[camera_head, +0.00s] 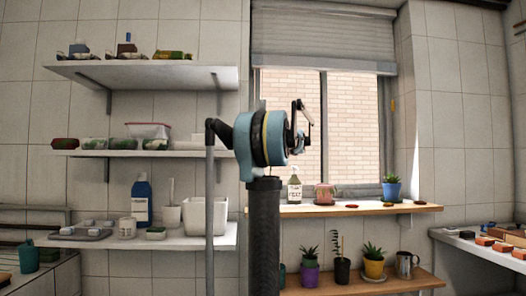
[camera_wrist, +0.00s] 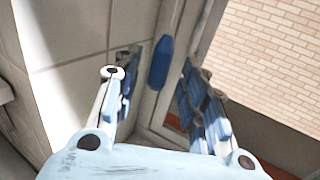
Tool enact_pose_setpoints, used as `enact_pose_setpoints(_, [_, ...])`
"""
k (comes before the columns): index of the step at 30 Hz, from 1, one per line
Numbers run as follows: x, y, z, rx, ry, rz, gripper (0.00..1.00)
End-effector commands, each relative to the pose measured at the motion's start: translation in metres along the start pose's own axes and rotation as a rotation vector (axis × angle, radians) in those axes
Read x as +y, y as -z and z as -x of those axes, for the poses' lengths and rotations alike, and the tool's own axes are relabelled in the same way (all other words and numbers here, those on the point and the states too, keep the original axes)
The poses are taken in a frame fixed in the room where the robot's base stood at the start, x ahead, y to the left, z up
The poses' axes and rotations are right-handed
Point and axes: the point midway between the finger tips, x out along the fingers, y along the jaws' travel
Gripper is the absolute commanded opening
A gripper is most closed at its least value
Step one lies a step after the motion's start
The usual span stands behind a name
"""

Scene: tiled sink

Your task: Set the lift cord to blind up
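The grey blind (camera_head: 322,42) covers the top part of the window in the head view, with its lower edge well above the sill. A small orange-yellow piece (camera_head: 393,104) shows at the window's right side; I cannot tell whether it belongs to the lift cord. My gripper (camera_head: 303,122) is in front of the window. In the wrist view, its fingers (camera_wrist: 160,88) are open and apart. A blue, rounded, elongated piece (camera_wrist: 160,62) appears between the fingertips, with gaps on both sides; it may be the cord's handle. No thin cord is clearly visible.
The window sill shelf (camera_head: 290,210) holds a spray bottle (camera_head: 295,186), a pink pot (camera_head: 325,193) and a blue plant pot (camera_head: 392,190). Potted plants stand on the shelf below. In the wrist view, the tiled wall and window frame (camera_wrist: 188,60) are close to the fingers.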

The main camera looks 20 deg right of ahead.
Motion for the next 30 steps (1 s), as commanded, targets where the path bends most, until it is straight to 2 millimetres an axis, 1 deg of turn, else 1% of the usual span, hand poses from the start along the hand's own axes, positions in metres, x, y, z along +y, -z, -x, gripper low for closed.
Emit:
enact_pose_setpoints(9, [-0.001,0.001,0.06,0.001,0.004,0.0,0.39])
enact_pose_setpoints(15, [-0.001,0.001,0.09,0.001,0.003,0.0,0.39])
enact_pose_setpoints(21, [0.0,0.001,0.104,0.001,0.001,0.0,0.39])
enact_pose_setpoints(30, [0.0,0.001,0.106,0.001,0.0,0.0,0.39])
